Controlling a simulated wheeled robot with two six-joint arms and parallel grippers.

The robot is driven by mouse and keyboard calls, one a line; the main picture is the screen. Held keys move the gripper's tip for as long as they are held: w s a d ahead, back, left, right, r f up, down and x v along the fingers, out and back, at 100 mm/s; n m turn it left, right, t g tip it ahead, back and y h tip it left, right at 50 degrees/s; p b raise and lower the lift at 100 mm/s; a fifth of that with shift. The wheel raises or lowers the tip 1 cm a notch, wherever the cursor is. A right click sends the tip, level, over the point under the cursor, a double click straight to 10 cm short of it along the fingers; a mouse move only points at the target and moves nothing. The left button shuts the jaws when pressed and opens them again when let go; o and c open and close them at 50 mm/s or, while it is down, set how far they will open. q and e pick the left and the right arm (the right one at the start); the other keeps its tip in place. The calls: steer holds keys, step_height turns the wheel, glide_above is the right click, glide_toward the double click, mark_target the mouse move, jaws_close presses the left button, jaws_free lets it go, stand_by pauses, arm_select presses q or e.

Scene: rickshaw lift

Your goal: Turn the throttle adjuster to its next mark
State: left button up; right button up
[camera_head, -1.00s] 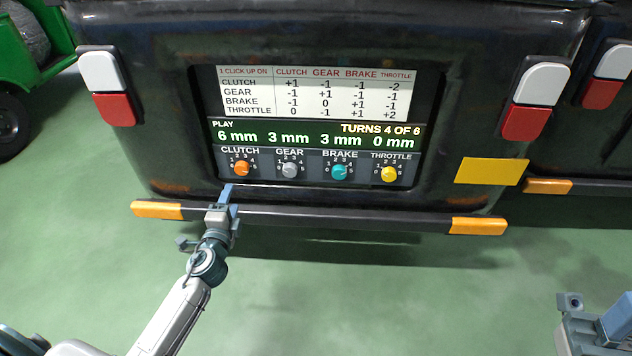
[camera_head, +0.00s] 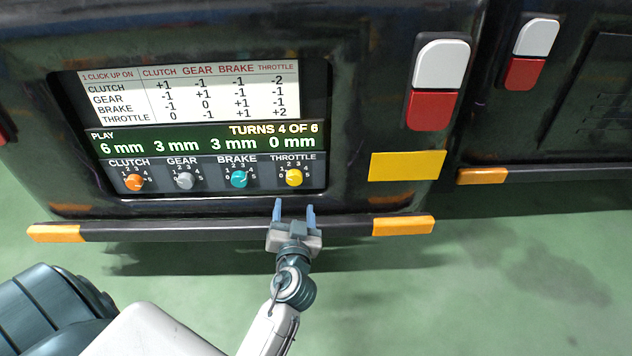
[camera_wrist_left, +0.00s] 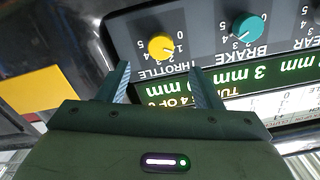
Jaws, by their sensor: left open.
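The yellow throttle adjuster (camera_head: 293,177) is the rightmost knob on the panel at the back of the dark vehicle, with number marks around it. Which mark its pointer is on is too small to tell. My left gripper (camera_head: 295,207) is open and empty, just below and in front of this knob, its fingers apart from it. In the left wrist view, which shows the panel upside down, the yellow knob (camera_wrist_left: 161,46) lies ahead of the gap between the open fingers (camera_wrist_left: 160,84). My right gripper is out of view.
The orange clutch (camera_head: 134,182), grey gear (camera_head: 184,181) and teal brake (camera_head: 239,179) knobs sit in the same row. The display (camera_head: 207,140) above reads 6, 3, 3 and 0 mm, turns 4 of 6. A bumper bar (camera_head: 200,228) runs below the panel.

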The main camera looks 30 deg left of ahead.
mark_target(294, 181)
arm_select(q)
steer(key=x, duration=0.9)
steer(key=shift+w+a, duration=0.15)
steer(key=shift+w, duration=0.1)
steer(key=c, duration=1)
